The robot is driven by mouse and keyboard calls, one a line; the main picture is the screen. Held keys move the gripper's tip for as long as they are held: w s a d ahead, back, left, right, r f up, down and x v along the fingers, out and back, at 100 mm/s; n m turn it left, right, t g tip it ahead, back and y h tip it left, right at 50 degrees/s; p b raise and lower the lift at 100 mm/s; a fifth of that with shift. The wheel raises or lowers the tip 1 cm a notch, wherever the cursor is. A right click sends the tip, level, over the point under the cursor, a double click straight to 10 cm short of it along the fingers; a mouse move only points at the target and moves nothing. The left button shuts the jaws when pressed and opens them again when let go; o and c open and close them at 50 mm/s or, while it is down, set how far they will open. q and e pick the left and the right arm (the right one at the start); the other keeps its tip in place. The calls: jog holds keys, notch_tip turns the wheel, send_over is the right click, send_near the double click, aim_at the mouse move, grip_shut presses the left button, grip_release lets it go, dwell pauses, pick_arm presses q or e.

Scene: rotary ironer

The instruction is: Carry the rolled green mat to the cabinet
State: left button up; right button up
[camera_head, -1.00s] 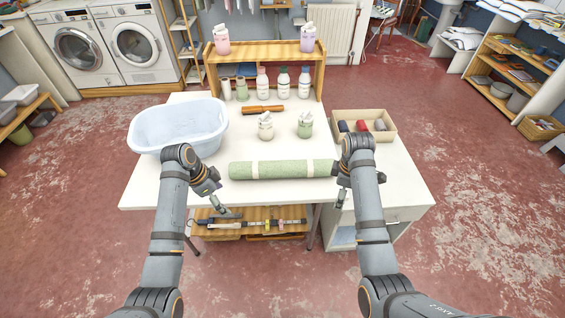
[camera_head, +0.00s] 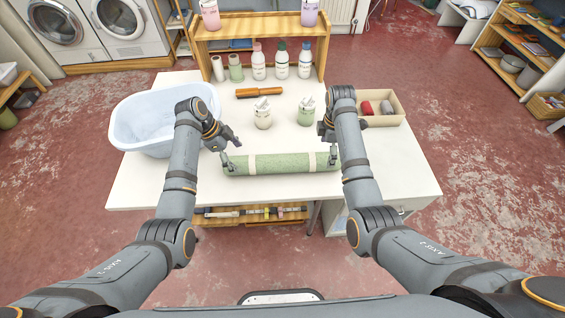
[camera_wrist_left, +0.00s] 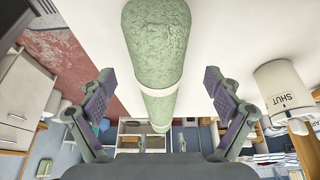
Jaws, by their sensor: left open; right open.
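The rolled green mat (camera_head: 282,163) lies lengthwise along the front of the white table (camera_head: 150,192), with two pale bands around it. My left gripper (camera_head: 230,149) is open at the mat's left end. In the left wrist view the mat (camera_wrist_left: 157,45) runs between the two spread fingers (camera_wrist_left: 158,88), with a gap on each side. My right gripper (camera_head: 328,144) is open at the mat's right end, and my arm partly hides that end. A white cabinet (camera_head: 392,207) stands under the table's right side, partly behind my right arm.
A pale blue basin (camera_head: 150,118) stands on the left of the table. A tray (camera_head: 393,112) is at the right. Bottles stand by the wooden shelf (camera_head: 262,31) at the back.

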aim_at(240, 160)
pick_arm(q)
jog(key=x, duration=0.3)
jog(key=shift+s+d+f, duration=0.25)
pick_arm(e)
jog(key=f, duration=0.3)
jog(key=shift+s+f, duration=0.25)
jog(key=shift+f, duration=0.1)
pick_arm(q)
jog(key=shift+w+d+f, duration=0.2)
jog(key=shift+f, duration=0.45)
pick_arm(e)
jog(key=shift+w+f, duration=0.2)
jog(key=shift+f, duration=0.45)
pick_arm(q)
jog(key=shift+s+r, duration=0.1)
pick_arm(e)
jog(key=shift+s, duration=0.1)
pick_arm(q)
jog(key=shift+c, duration=0.7)
pick_arm(e)
jog(key=shift+r, duration=0.1)
jog(key=shift+c, duration=0.7)
pick_arm(q)
jog(key=c, duration=1.5)
pick_arm(e)
jog(key=c, duration=1.5)
